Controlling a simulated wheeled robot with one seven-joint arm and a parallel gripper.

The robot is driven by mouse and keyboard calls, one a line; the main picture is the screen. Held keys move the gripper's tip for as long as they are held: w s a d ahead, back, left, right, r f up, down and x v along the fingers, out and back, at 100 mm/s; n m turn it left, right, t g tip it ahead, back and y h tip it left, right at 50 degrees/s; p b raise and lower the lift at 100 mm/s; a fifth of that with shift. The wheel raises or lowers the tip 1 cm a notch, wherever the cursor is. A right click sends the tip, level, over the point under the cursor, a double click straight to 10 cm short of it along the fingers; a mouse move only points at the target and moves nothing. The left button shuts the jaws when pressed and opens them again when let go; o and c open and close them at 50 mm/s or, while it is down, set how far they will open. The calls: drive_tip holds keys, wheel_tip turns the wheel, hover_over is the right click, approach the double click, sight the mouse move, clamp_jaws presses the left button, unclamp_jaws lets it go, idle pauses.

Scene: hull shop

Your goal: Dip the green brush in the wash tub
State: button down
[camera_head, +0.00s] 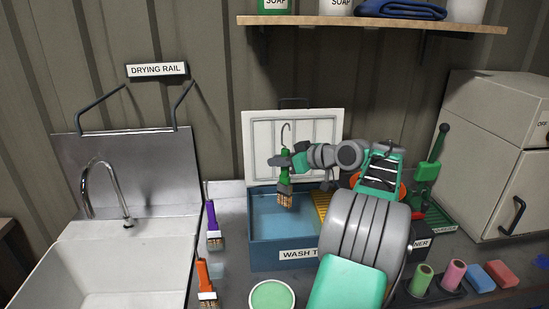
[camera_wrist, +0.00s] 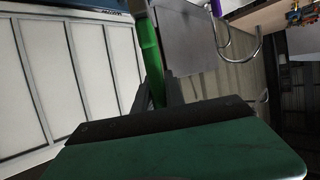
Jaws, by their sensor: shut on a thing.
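The green brush (camera_head: 285,178) hangs upright, hook up and bristles down. My gripper (camera_head: 284,162) is shut on its green handle. In the wrist view the green handle (camera_wrist: 151,62) stands between the fingers (camera_wrist: 160,92). The wash tub (camera_head: 262,222) is a blue box with a white lid (camera_head: 262,135) standing open behind it. The bristles are at or just above the tub's opening; I cannot tell whether they touch anything inside. My arm hides the tub's right part and some of its label.
A purple brush (camera_head: 212,220) and an orange brush (camera_head: 205,280) are left of the tub, near the sink (camera_head: 100,265). A green round lid (camera_head: 272,296) is in front. Rollers (camera_head: 452,274) and sponges (camera_head: 490,275) lie at right. A shelf (camera_head: 380,22) runs above.

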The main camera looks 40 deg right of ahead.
sight(279, 196)
wheel_tip(279, 196, down, 13)
drive_tip(key=b, duration=1)
drive_tip(key=shift+f, duration=0.2)
drive_tip(key=shift+r, duration=0.2)
idle(0.6)
wheel_tip(279, 196, up, 12)
drive_tip(key=p, duration=0.9)
drive_tip(key=shift+r, duration=0.1)
idle(0.9)
